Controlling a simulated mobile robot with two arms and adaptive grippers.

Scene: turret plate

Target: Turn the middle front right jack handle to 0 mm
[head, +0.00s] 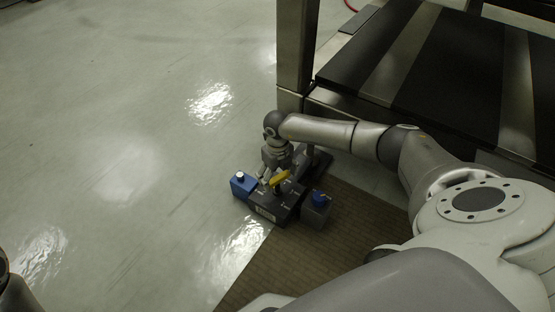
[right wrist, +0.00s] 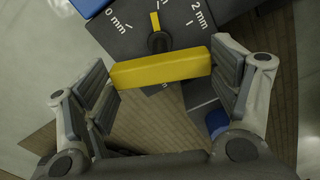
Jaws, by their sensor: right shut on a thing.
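The yellow jack handle (right wrist: 160,68) is a bar lying across the space between the two fingers of my right gripper (right wrist: 170,80), which is shut on it. Behind it is a dark dial plate (right wrist: 130,35) marked "0 mm" at left and "2 mm" at right. A black knob with a yellow pointer (right wrist: 155,20) points up, between these two marks; the label there is cut off. In the head view, my right gripper (head: 273,178) reaches down to the handle (head: 279,178) on top of the dark jack block (head: 276,208). My left gripper is not in view.
A blue block (head: 243,185) is at the jack's left and another blue-topped block (head: 318,203) at its right. A steel post (head: 296,45) and a dark slatted platform (head: 430,70) stand behind my right arm. A brown mat (head: 315,250) lies in front; the floor at left is clear.

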